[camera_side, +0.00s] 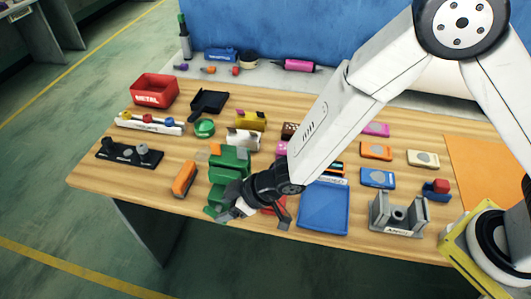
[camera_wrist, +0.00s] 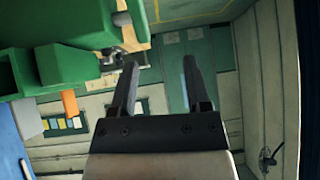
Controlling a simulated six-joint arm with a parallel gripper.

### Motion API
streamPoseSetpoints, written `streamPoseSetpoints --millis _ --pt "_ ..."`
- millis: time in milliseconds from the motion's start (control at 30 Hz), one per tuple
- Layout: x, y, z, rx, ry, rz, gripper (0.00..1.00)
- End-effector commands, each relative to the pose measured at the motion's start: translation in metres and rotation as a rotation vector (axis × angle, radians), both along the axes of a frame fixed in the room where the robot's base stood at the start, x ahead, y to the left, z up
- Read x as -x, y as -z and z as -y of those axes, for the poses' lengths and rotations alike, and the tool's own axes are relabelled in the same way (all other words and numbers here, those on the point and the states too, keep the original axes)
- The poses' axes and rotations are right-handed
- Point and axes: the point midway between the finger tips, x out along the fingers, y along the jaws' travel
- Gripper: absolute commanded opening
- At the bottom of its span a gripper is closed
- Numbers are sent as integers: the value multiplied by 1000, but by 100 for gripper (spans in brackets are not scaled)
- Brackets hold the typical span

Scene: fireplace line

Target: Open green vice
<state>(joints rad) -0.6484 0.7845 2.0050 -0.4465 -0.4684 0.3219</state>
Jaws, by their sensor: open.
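The green vice (camera_side: 229,168) stands near the front edge of the wooden table in the side view, left of my gripper. Its green body (camera_wrist: 75,65) fills the upper left of the wrist view, with a grey metal part beside it. My gripper (camera_side: 252,214) is just right of the vice's lower front, near the table's front edge. In the wrist view its two fingers (camera_wrist: 158,65) are apart with nothing between them. The vice's handle cannot be made out clearly, and my arm hides part of the table behind the gripper.
An orange object (camera_side: 184,179) lies left of the vice. A blue tray (camera_side: 323,207) and a grey fixture (camera_side: 398,213) are on the right. A red bin (camera_side: 154,91), a black dustpan (camera_side: 208,102) and several small parts stand behind. Open floor lies beyond the table's front edge.

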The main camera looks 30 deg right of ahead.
Motion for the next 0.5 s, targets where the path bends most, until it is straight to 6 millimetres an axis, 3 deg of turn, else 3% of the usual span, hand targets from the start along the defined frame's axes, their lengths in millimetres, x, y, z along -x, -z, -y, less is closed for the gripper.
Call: streamPoseSetpoints --millis 500 --pt "-1 -22 14 162 42 -61 62"
